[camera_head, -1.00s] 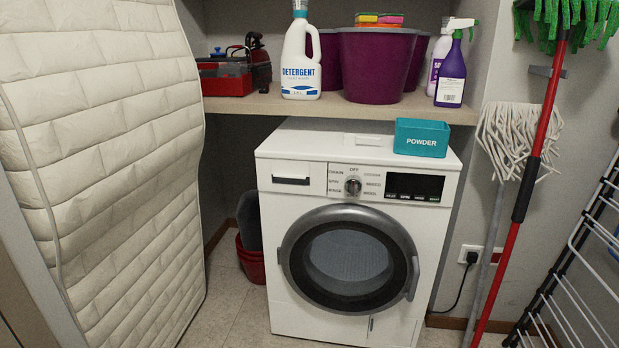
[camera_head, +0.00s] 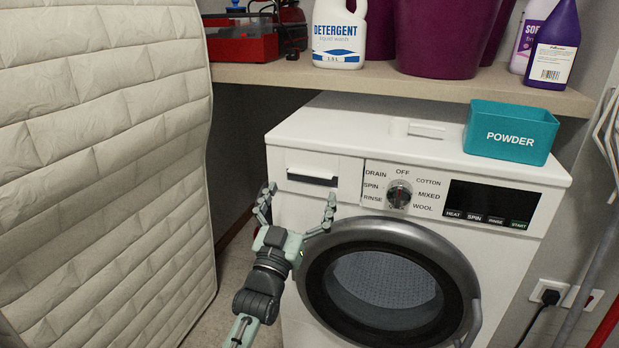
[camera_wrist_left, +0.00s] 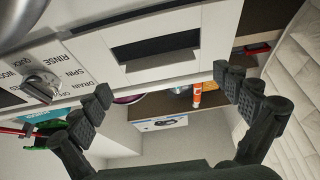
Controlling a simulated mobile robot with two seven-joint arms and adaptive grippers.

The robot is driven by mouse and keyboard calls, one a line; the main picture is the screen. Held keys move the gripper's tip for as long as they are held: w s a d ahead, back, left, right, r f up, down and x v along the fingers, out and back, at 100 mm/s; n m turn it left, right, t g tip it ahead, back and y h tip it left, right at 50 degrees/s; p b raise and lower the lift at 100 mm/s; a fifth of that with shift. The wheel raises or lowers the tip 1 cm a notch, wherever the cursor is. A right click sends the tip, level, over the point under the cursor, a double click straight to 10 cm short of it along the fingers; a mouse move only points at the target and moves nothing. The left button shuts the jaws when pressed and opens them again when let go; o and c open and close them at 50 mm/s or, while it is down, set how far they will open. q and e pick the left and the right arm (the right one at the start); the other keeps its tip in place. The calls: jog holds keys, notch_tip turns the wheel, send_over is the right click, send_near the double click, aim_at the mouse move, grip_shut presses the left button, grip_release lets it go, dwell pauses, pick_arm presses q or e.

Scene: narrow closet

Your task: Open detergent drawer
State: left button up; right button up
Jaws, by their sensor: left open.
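The detergent drawer (camera_head: 308,166) is at the upper left of the white washing machine (camera_head: 330,128). Its front looks flush with the panel, with a dark handle slot. My left gripper (camera_head: 299,198) is open and empty in front of the drawer, its two fingers spread and pointing up, the tips just below the slot in the picture. In the left wrist view the drawer (camera_wrist_left: 160,65) shows close up and turned round, above and between the open fingers (camera_wrist_left: 162,86). I see no clear contact with it. My right gripper is not in view.
A teal powder box (camera_head: 511,134) stands on the machine's top at right. The dial (camera_head: 398,194) is right of the drawer, the round door (camera_head: 390,282) below. A shelf (camera_head: 420,83) with a detergent bottle (camera_head: 339,35) overhangs behind. A quilted mattress (camera_head: 105,150) stands at left.

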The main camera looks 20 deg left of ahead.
pick_arm(q)
jog(key=shift+x, duration=2)
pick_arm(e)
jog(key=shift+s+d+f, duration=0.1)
pick_arm(q)
jog(key=shift+f, duration=0.15)
jog(key=c, duration=1.5)
jog(key=shift+s+p, duration=0.4)
jog(key=shift+s, duration=0.05)
jog(key=shift+c, duration=0.2)
jog(key=p, duration=0.4)
send_near(309, 174)
jog(key=s+r, duration=0.3)
jog(key=shift+s+a, duration=0.1)
jog(key=shift+s, duration=0.2)
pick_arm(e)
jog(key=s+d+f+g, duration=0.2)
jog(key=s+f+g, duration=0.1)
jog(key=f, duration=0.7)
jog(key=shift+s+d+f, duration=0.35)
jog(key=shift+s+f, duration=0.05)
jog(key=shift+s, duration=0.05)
pick_arm(q)
jog(key=o, duration=1.5)
